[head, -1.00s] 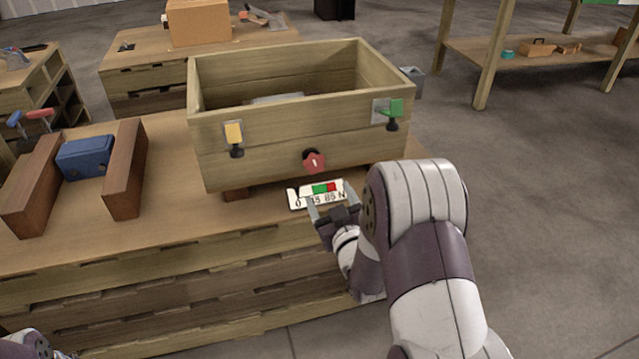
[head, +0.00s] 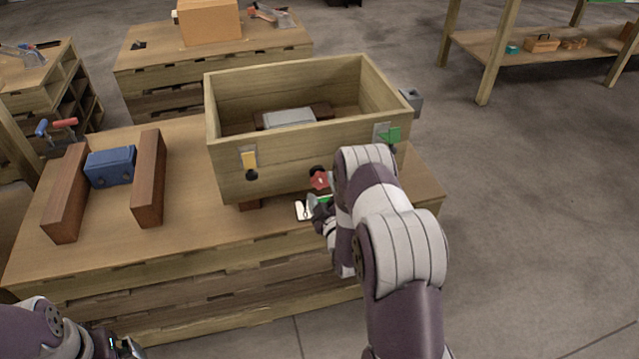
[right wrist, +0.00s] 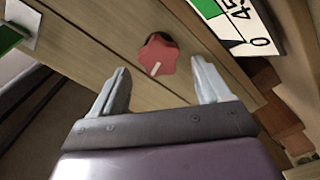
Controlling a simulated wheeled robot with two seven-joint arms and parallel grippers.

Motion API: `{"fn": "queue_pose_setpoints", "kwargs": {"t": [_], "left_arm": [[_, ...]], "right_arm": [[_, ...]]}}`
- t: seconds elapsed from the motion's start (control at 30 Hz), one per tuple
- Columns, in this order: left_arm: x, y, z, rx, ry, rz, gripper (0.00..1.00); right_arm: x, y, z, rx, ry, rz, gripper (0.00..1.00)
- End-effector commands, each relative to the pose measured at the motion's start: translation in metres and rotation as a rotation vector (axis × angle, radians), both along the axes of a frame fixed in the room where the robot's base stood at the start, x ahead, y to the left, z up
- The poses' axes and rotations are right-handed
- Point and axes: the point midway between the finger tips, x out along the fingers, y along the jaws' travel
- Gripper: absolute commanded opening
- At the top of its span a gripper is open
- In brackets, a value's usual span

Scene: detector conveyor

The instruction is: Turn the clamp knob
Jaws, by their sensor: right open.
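The clamp knob (head: 320,180) is a red lobed knob with a white mark, on the front wall of the wooden box (head: 225,165). In the right wrist view the red knob (right wrist: 158,56) lies ahead of and between the two fingers. My right gripper (right wrist: 157,88) is open and empty, apart from the knob. In the head view my right gripper (head: 312,207) is partly hidden by my arm, just below the knob. My left gripper (head: 124,347) is at the bottom left corner, only partly seen; its jaw state is unclear.
A white display plate (head: 303,211) with green shows below the knob, partly covered. A blue block (head: 111,167) stands between two brown blocks at left. The table front left is clear.

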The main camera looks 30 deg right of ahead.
Motion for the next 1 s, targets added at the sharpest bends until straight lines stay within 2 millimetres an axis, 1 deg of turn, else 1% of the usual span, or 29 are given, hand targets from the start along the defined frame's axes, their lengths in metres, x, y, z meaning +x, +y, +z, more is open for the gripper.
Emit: {"fn": "queue_pose_setpoints", "kwargs": {"t": [0.03,0.1,0.2,0.3,0.5,0.53,0.57,0.6,0.67,0.7,1.0], "left_arm": [[0.000,0.000,-0.004,0.000,0.000,0.000,1.00],[0.000,0.000,-0.005,0.000,0.000,0.000,1.00],[0.000,0.000,-0.007,0.000,0.000,0.000,1.00],[0.000,0.000,-0.007,0.000,0.000,0.000,1.00],[0.000,0.000,-0.006,0.000,0.000,0.000,1.00],[0.000,0.000,-0.006,0.000,0.000,0.000,1.00],[0.000,0.000,-0.006,0.000,0.000,0.000,1.00],[0.000,0.000,-0.006,0.000,0.000,0.000,1.00],[0.000,0.000,-0.006,0.000,0.000,0.000,1.00],[0.000,0.000,-0.006,0.000,0.000,0.000,1.00],[0.000,0.000,-0.006,0.000,0.000,0.000,1.00]], "right_arm": [[0.010,-0.002,-0.002,0.000,-0.001,0.000,0.76],[0.021,-0.005,-0.002,0.000,0.000,0.000,0.76],[0.032,-0.007,-0.001,0.001,0.002,0.000,0.76],[0.036,-0.008,-0.001,0.001,0.002,0.000,0.76],[0.036,-0.009,0.000,0.002,0.003,0.000,0.76],[0.036,-0.009,0.000,0.002,0.003,0.000,0.70],[0.036,-0.009,0.000,0.002,0.003,0.000,0.60],[0.036,-0.009,0.000,0.002,0.003,0.000,0.47],[0.036,-0.009,0.000,0.002,0.003,0.000,0.27],[0.036,-0.009,0.000,0.002,0.003,0.000,0.25],[0.036,-0.009,0.000,0.033,-0.005,0.000,0.25]]}}
